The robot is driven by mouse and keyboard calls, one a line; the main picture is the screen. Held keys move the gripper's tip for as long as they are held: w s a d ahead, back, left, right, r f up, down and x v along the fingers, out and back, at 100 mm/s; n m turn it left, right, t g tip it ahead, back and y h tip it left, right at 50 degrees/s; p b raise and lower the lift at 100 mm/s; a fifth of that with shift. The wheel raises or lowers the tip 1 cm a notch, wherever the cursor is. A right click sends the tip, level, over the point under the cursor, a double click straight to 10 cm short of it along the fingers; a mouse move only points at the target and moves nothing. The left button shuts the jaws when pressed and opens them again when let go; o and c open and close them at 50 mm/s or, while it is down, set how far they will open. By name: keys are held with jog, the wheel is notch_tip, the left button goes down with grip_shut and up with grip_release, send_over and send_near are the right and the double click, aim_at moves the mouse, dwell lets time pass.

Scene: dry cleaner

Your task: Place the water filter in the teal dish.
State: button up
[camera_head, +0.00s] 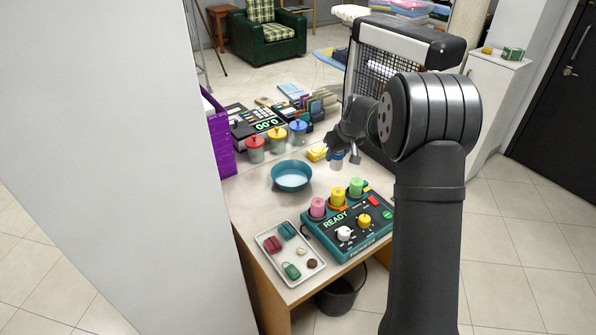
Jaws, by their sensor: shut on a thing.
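The teal dish (291,187) sits on the counter left of my gripper; its pale inside shows empty. My gripper (341,150) is to the right of the dish and slightly farther back, above the counter. The filter hangs below the fingers, apart from the dish. The fingers hide its upper part, and it is too small to make out in detail.
A teal control box (352,240) with colored spools stands in front. A white tray (269,246) with small items is at front left. Red, yellow and blue lidded jars (277,140) stand behind the dish.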

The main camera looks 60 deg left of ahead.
jog(key=shift+s+a+f, duration=1.35)
jog(key=shift+a+f, duration=0.4)
jog(key=shift+f, duration=0.05)
jog(key=shift+s+a+f, duration=1.4)
jog(key=shift+a+f, duration=0.35)
jog(key=shift+f, duration=0.05)
jog(key=shift+s+a+f, duration=1.35)
jog(key=shift+a+f, duration=0.4)
jog(key=shift+f, duration=0.05)
jog(key=shift+f, duration=0.2)
jog(key=o, duration=1)
jog(key=shift+o, duration=0.2)
jog(key=v, duration=1.2)
jog(key=shift+r, duration=0.25)
